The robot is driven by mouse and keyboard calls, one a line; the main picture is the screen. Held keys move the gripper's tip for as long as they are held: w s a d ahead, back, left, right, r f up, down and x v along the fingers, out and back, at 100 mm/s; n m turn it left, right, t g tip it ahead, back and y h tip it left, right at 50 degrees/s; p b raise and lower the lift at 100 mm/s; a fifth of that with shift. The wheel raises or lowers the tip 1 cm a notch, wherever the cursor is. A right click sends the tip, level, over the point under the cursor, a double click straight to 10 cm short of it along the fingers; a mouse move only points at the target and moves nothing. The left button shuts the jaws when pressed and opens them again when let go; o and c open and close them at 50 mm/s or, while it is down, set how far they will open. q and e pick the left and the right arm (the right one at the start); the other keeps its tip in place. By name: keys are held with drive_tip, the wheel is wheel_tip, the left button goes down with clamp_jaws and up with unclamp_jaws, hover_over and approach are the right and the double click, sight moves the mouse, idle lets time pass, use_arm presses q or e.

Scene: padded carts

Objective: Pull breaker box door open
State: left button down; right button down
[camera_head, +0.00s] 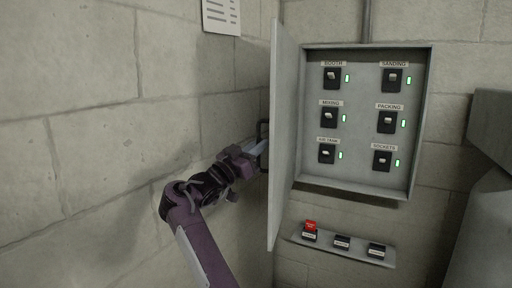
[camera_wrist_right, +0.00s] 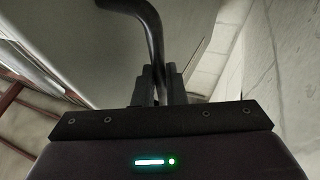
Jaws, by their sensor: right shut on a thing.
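The breaker box (camera_head: 417,150) is on the back wall with its grey door (camera_head: 284,130) swung open to the left, nearly edge-on to the head view. Inside are several black switches with lit green lamps. A dark bar handle (camera_head: 264,130) is on the door's outer face. It also shows in the wrist view as a bent black bar (camera_wrist_right: 150,30). My right gripper (camera_head: 258,150) is at the handle's lower part, left of the door. In the wrist view its fingers (camera_wrist_right: 157,85) are closed on the bar. My left gripper is out of view.
A block wall (camera_head: 100,120) stands close at the left, with a paper sheet (camera_head: 221,15). A grey bulky object (camera_head: 488,230) is at the right.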

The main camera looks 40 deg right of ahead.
drive_tip(key=c, duration=1.8)
unclamp_jaws()
drive_tip(key=shift+d+r, duration=0.15)
drive_tip(key=shift+r, duration=0.05)
drive_tip(key=o, duration=0.3)
drive_tip(key=shift+d+f, duration=0.2)
drive_tip(key=shift+d, duration=0.05)
drive_tip(key=w+b+v, duration=0.1)
drive_tip(key=b+v, duration=0.1)
drive_tip(key=v, duration=0.5)
drive_tip(key=shift+s+a+b, duration=0.35)
drive_tip(key=shift+s+a, duration=0.1)
drive_tip(key=shift+s, duration=0.05)
drive_tip(key=shift+f, duration=0.1)
